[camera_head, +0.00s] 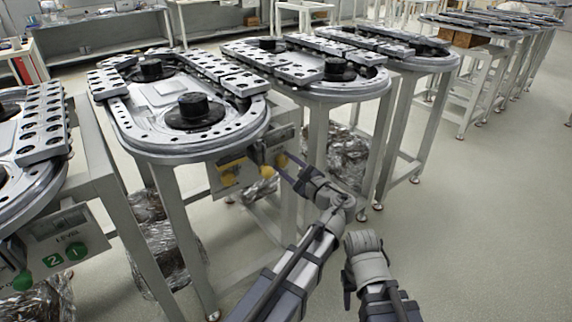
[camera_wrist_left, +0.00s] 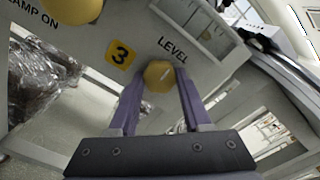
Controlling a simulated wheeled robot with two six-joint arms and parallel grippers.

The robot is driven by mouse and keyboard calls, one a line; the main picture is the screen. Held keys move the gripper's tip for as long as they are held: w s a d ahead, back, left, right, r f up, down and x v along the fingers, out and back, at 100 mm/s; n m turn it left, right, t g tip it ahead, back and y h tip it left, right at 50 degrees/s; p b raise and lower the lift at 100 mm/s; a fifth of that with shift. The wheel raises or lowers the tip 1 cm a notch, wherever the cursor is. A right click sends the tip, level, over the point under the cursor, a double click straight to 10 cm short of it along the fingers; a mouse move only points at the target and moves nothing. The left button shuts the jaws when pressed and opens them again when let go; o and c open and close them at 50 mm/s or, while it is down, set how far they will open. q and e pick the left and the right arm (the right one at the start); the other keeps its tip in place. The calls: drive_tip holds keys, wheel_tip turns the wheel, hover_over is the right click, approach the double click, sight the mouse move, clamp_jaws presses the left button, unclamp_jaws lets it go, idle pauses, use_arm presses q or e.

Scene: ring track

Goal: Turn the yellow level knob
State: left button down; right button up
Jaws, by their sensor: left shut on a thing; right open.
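The yellow level knob (camera_wrist_left: 158,76) sits on a pale panel in the left wrist view, beside the word LEVEL and a yellow square marked 3. My left gripper (camera_wrist_left: 158,85) has its two purple fingers on either side of the knob and is shut on it. In the head view, the left gripper (camera_head: 270,160) reaches the front panel of the second ring track table, and its fingers partly hide the yellow level knob (camera_head: 267,172). My right arm shows at the bottom of the head view; its gripper fingers are not visible.
Another yellow knob (camera_wrist_left: 72,8) is near the LAMP ON label on the same panel. The ring track (camera_head: 150,148) lies above the panel. A table with a green-marked panel (camera_head: 65,250) stands at left. Wrapped bundles (camera_head: 345,155) lie under tables; the floor at right is clear.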

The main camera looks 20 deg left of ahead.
use_arm(q)
drive_tip(key=n, duration=0.8)
drive_tip(key=shift+n, duration=0.3)
drive_tip(key=n, duration=0.4)
drive_tip(key=shift+n, duration=2.2)
drive_tip(key=shift+c, duration=1.7)
unclamp_jaws()
drive_tip(key=shift+s, duration=0.1)
